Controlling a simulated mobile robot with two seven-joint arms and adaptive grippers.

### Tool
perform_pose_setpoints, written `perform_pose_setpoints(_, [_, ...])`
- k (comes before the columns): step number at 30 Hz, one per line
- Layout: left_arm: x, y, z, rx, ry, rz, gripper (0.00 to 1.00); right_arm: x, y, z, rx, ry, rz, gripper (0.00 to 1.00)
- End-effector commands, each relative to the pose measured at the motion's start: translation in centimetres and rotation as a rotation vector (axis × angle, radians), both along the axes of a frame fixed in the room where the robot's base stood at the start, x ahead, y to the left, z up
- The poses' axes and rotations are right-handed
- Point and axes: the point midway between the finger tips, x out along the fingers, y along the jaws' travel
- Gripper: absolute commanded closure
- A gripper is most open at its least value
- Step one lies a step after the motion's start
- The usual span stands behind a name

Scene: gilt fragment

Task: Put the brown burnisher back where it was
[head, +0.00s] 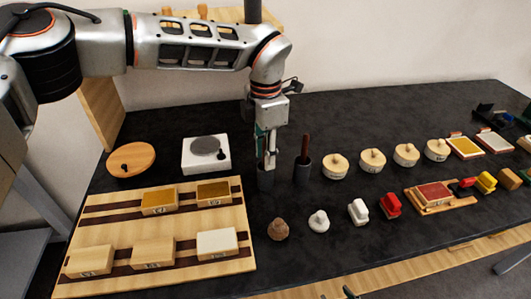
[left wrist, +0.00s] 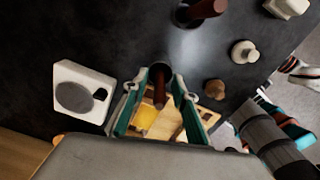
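My left gripper (head: 266,160) points down over a dark cup (head: 265,181) on the black table. In the left wrist view its two teal fingers (left wrist: 158,88) stand apart on either side of a brown stick-like handle, the burnisher (left wrist: 160,92). A gap shows between the fingers and the handle. The burnisher's lower end is at the dark cup's mouth (left wrist: 160,70); how deep it sits is hidden. A second dark cup (head: 303,173) just to the right holds another reddish-brown handle (head: 305,146), upright. I cannot make out my right gripper.
A white device with a grey disc (head: 206,153) and a round wooden disc (head: 131,159) stand to the left. A wooden board (head: 122,225) with several blocks lies front left. Several knobbed discs, stamps and pads fill the right. Small knobs (head: 278,229) stand in front of the cups.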

Motion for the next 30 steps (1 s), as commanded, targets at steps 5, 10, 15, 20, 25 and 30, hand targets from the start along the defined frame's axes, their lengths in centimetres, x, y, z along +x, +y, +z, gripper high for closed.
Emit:
perform_pose_setpoints(5, [0.1, 0.0, 2.2, -0.001, -0.005, 0.0, 0.72, 0.1, 0.0, 0.2, 0.001, -0.004, 0.0, 0.6])
perform_pose_setpoints(10, [0.1, -0.1, 5.7, -0.002, -0.005, 0.001, 0.72, 0.1, 0.0, 0.2, 0.001, -0.004, 0.0, 0.6])
perform_pose_setpoints(15, [0.0, 0.0, 9.0, -0.001, -0.004, 0.001, 0.72, 0.1, 0.0, 0.3, 0.001, -0.004, 0.0, 0.6])
perform_pose_setpoints(20, [0.0, -0.1, 11.2, -0.001, -0.003, 0.0, 0.72, 0.1, 0.0, 0.3, 0.001, -0.003, 0.0, 0.6])
perform_pose_setpoints(25, [0.0, 0.0, 12.1, 0.0, -0.001, 0.0, 0.72, 0.0, 0.0, 0.2, 0.0, -0.001, 0.0, 0.6])
perform_pose_setpoints(30, [0.0, 0.0, 12.2, -0.001, 0.0, 0.0, 0.72, 0.0, 0.0, 0.2, 0.0, 0.0, 0.0, 0.6])
